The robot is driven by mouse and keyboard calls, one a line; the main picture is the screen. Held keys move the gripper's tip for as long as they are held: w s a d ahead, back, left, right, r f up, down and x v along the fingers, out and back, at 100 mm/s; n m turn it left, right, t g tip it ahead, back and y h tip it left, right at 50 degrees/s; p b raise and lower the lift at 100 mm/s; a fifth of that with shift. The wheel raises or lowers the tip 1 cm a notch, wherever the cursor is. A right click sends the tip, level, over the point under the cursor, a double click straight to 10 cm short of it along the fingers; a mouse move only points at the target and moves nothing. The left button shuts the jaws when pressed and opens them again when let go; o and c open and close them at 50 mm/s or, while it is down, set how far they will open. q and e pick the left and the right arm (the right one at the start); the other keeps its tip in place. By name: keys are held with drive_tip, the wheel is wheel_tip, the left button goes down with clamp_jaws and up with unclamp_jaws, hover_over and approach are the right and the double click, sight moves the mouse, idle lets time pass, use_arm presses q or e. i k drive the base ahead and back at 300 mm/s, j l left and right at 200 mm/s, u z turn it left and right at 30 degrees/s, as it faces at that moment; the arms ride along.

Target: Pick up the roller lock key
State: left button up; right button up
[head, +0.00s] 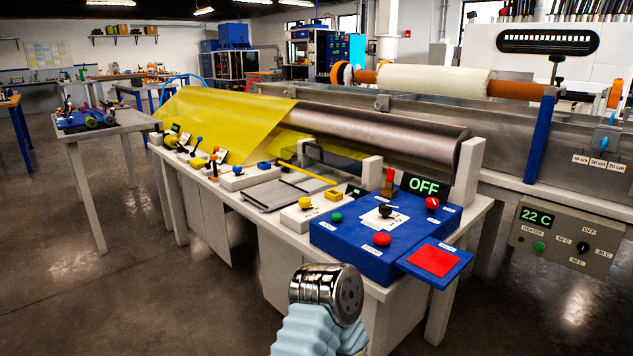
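No part in view can be surely told as the roller lock key, since the labels are too small to read. A blue control box (345,240) stands at the front end of the long bench. On it are a black knob (385,211) on a white plate, a green button (336,217) and red buttons (382,239). A small upright red piece on a brown block (388,188) stands at its back edge, beside a display reading OFF (423,187). Neither gripper's fingers are visible.
A red pad in a blue frame (434,261) juts from the box. A large roller (375,130) with yellow sheet (222,118) lies behind. A long metal bath (500,125) stands further back, with a grey heater box (567,240) reading 22 C.

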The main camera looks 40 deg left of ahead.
sight(390, 173)
drive_tip(key=u, duration=0.95)
drive_tip(key=i+l, duration=0.15)
drive_tip(key=i, duration=0.2)
drive_tip(key=u, duration=0.05)
